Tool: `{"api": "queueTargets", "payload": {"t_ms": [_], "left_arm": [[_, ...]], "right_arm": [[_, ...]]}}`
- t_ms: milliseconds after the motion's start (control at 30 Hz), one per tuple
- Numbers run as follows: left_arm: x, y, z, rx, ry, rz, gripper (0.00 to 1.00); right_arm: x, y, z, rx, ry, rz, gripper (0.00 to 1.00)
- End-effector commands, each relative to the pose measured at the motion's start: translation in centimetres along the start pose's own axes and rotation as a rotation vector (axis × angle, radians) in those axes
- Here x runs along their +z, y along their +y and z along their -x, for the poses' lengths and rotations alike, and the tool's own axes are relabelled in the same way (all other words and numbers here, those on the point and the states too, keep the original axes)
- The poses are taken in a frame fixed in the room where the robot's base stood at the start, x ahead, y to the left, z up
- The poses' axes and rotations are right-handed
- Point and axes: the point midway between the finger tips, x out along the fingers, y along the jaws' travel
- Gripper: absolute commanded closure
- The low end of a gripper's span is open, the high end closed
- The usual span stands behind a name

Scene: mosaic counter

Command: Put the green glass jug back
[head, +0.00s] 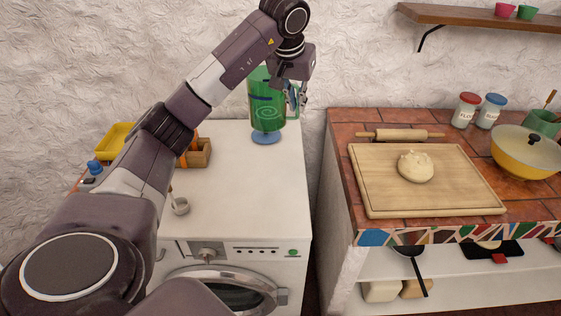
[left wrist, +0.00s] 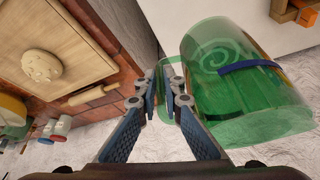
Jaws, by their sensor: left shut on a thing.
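The green glass jug (head: 267,110) is see-through, with a spiral mark, and is roughly upright at the back right of the white washing machine top (head: 235,185). A blue round disc (head: 266,138) shows right below its base; I cannot tell whether the two touch. My left gripper (head: 298,98) is at the right side of the jug, shut on its handle. In the left wrist view the fingers (left wrist: 173,85) close on the green handle, beside the jug body (left wrist: 225,85). My left arm hides part of the jug's top in the head view. My right gripper is not in view.
Across a gap, the tiled counter (head: 345,160) holds a board (head: 375,185) with dough, a rolling pin (head: 400,135), jars and a yellow pan (head: 525,160).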

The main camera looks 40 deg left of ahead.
Motion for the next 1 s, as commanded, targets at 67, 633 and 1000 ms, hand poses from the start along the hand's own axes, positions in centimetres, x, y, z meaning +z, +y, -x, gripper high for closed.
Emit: {"api": "queueTargets", "payload": {"t_ms": [67, 633, 1000], "left_arm": [[0.5, 0.0, -1.0, -0.001, -0.001, -0.001, 1.0], [5.2, 0.3, -11.5, 0.001, -0.002, 0.0, 1.0], [6.5, 0.3, -14.6, 0.001, 0.002, 0.0, 1.0]], "right_arm": [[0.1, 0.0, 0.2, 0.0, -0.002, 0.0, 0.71], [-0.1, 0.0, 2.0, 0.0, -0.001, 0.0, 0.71], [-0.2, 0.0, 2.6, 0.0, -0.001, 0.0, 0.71]]}}
